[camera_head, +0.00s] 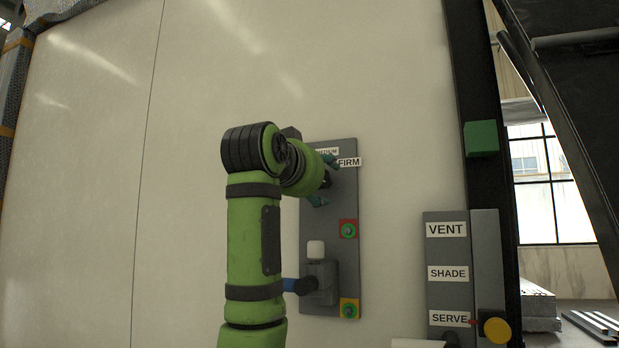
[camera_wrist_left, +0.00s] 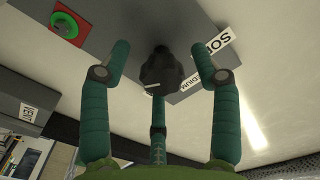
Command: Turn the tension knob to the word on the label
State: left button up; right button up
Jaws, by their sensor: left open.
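The tension knob (camera_wrist_left: 160,66), dark and ridged, is on a grey panel (camera_head: 343,275) on the pale wall. My left gripper (camera_head: 325,181) is in front of the panel's upper part. In the left wrist view its green fingers (camera_wrist_left: 158,75) are open and spread around the knob, with gaps at the sides. A MEDIUM label (camera_head: 328,152) and a FIRM label (camera_head: 349,162) show above the gripper. The SOFT label (camera_wrist_left: 214,44) shows only in the left wrist view. A small white patch sits by the knob; I cannot tell if it is a pointer or a label.
Below the knob are a green button on a red plate (camera_head: 348,230), a grey switch box with a white top (camera_head: 321,272) and a green button on a yellow plate (camera_head: 349,309). Right of these is a panel labelled VENT, SHADE and SERVE (camera_head: 447,262). The wall at left is bare.

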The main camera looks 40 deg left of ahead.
pick_arm(q)
jog(key=v, duration=1.1)
jog(key=shift+s, duration=0.15)
jog(key=shift+f, duration=0.15)
